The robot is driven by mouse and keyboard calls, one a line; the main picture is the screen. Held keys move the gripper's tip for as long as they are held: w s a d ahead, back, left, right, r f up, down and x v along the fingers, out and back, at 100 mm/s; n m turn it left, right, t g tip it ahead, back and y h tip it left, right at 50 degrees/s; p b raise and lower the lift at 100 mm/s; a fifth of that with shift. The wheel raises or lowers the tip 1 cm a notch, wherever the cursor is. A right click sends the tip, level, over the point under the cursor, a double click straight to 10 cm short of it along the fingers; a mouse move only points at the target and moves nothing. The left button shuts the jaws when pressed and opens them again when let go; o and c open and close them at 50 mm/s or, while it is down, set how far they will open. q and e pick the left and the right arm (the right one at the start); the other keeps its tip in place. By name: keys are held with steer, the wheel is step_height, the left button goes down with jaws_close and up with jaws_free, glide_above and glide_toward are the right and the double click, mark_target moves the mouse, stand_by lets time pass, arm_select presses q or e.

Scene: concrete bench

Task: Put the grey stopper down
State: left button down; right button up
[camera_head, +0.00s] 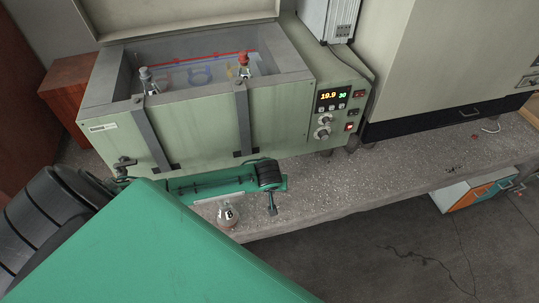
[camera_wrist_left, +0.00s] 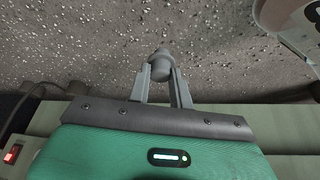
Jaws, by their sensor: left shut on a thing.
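My left gripper (camera_head: 272,208) is low over the front of the concrete bench, fingers pointing down. In the left wrist view its two fingers (camera_wrist_left: 162,80) are shut on a small grey stopper (camera_wrist_left: 158,66). The speckled bench top fills the background behind the stopper; I cannot tell whether they touch. A round glass flask marked B (camera_head: 228,215) stands on the bench to the left of the gripper in the head view. Part of a flask also shows at the upper right of the wrist view (camera_wrist_left: 290,15). My right gripper is not in view.
An open water bath (camera_head: 200,115) behind holds a grey-topped flask (camera_head: 149,82) and a red-topped flask (camera_head: 244,66). Its control panel (camera_head: 335,105) is at its right. The bench top (camera_head: 400,180) is clear to the right, with its front edge close.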

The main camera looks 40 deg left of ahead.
arm_select(q)
steer(key=shift+f, duration=2.95)
steer(key=c, duration=1.3)
jaws_free()
steer(key=shift+f, duration=0.1)
steer(key=shift+o, duration=0.2)
steer(key=v, duration=1.2)
